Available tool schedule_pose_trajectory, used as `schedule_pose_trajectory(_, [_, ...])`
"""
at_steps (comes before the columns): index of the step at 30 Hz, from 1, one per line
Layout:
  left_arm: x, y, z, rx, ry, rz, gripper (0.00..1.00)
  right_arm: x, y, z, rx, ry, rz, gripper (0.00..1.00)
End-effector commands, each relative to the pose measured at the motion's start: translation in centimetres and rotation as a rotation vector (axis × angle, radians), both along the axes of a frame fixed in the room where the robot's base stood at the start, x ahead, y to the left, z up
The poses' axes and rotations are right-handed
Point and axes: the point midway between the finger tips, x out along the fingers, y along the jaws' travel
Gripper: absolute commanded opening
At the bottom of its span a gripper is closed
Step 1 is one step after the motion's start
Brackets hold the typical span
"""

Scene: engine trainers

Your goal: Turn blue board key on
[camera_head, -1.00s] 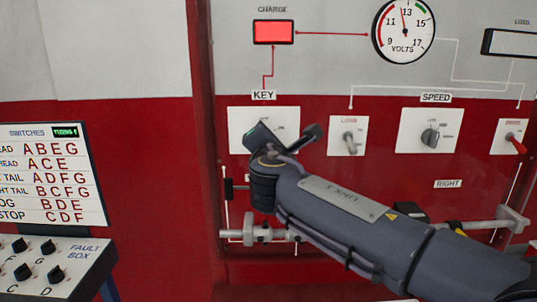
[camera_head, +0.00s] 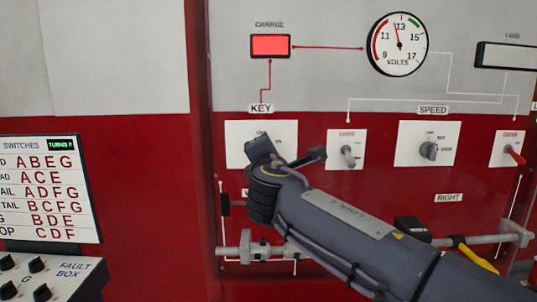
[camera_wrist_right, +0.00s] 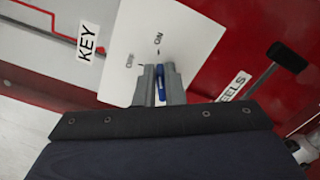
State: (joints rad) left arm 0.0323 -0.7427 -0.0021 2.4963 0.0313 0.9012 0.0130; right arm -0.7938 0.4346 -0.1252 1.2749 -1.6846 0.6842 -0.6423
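The white KEY panel (camera_head: 238,130) is on the red wall below the red CHARGE light; my right gripper (camera_head: 259,147) covers its middle and hides the key in the head view. In the right wrist view the blue key (camera_wrist_right: 160,84) stands between the grey fingers of my right gripper (camera_wrist_right: 161,70), which look closed on its sides. The key's visible end points towards the ON mark (camera_wrist_right: 159,39); the second mark (camera_wrist_right: 131,61) is to its left. My left gripper is in neither view.
A grey toggle switch (camera_head: 348,154), the SPEED knob (camera_head: 429,151) and a red switch (camera_head: 515,155) are to the right of the key panel. A grey horizontal bar (camera_head: 257,251) runs below. The fault box (camera_head: 67,275) stands at lower left.

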Motion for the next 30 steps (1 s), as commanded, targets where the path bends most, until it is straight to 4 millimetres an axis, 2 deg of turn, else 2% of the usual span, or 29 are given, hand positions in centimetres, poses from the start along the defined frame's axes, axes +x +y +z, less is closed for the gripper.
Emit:
schedule_pose_trajectory(1, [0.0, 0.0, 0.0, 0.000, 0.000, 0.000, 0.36, 0.0, 0.0, -0.1, 0.000, 0.001, 0.000, 0.16])
schedule_pose_trajectory(4, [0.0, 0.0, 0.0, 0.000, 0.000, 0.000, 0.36, 0.0, 0.0, -0.1, -0.001, 0.001, 0.000, 0.29])
schedule_pose_trajectory(14, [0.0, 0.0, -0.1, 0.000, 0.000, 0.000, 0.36, -0.3, 0.0, 0.0, -0.001, -0.001, 0.000, 0.30])
schedule_pose_trajectory(17, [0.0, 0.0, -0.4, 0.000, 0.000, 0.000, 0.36, -1.4, 0.0, -0.1, 0.000, -0.002, 0.001, 0.30])
schedule_pose_trajectory(24, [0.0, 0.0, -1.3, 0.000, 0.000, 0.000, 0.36, -5.6, 0.0, -0.1, 0.000, -0.002, 0.003, 0.30])
schedule_pose_trajectory(30, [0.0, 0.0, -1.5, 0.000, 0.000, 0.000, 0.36, -7.6, 0.0, -0.1, -0.001, 0.000, 0.000, 0.30])
